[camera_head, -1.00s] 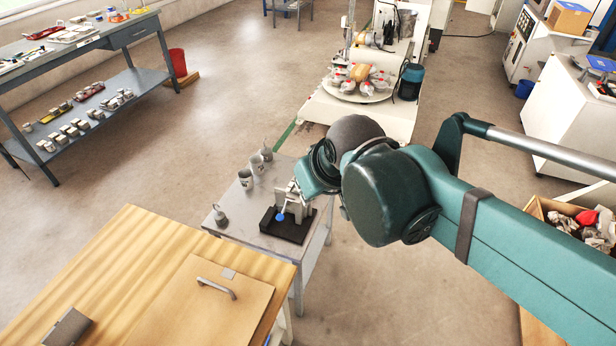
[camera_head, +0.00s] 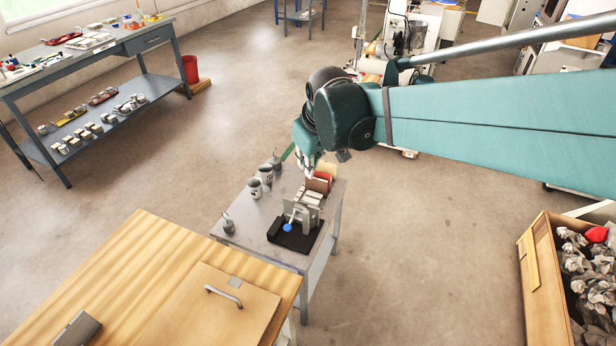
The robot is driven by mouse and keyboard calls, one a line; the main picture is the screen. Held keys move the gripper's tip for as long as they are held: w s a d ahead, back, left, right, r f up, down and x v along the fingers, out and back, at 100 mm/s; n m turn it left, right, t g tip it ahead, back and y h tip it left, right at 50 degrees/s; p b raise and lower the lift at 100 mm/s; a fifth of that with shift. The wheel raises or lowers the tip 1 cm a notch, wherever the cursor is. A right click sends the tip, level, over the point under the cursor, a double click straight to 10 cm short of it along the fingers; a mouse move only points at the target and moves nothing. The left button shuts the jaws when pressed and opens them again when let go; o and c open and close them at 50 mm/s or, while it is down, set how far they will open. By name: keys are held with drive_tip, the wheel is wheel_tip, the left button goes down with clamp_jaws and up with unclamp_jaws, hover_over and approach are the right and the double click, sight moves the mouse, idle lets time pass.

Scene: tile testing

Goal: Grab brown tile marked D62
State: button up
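A small group of upright tiles stands at the back of the small grey table (camera_head: 245,232). A red tile (camera_head: 318,185) shows in front and a tan-brown tile (camera_head: 326,170) shows behind it. Any marking such as D62 is too small to read. My gripper (camera_head: 309,172) is at the left edge of these tiles, pointing down. Its pale fingers are small and partly hidden by my wrist, so I cannot tell whether they are open or touch a tile.
A grey testing fixture (camera_head: 308,206) with a blue knob (camera_head: 287,228) stands on a black base (camera_head: 293,241) just in front of the tiles. Mugs (camera_head: 255,187) stand to the left. A wooden counter (camera_head: 150,255) is at front left. A crate (camera_head: 535,285) of crumpled scraps is at right.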

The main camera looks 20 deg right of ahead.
drive_tip(key=w+d+f+n+g+p, duration=0.1)
drive_tip(key=w+d+f+n, duration=0.2)
drive_tip(key=w, duration=0.6)
drive_tip(key=n+g+p, duration=0.2)
drive_tip(key=g+p, duration=0.1)
hover_over(316, 179)
wheel_tip(316, 179, down, 22)
drive_tip(key=shift+d+f+n, duration=0.1)
drive_tip(key=shift+f+n, duration=0.2)
drive_tip(key=shift+f, duration=0.1)
drive_tip(key=shift+f, duration=1.25)
drive_tip(key=shift+w+f+b, duration=0.1)
drive_tip(key=shift+f+b, duration=0.95)
drive_tip(key=shift+f, duration=1.55)
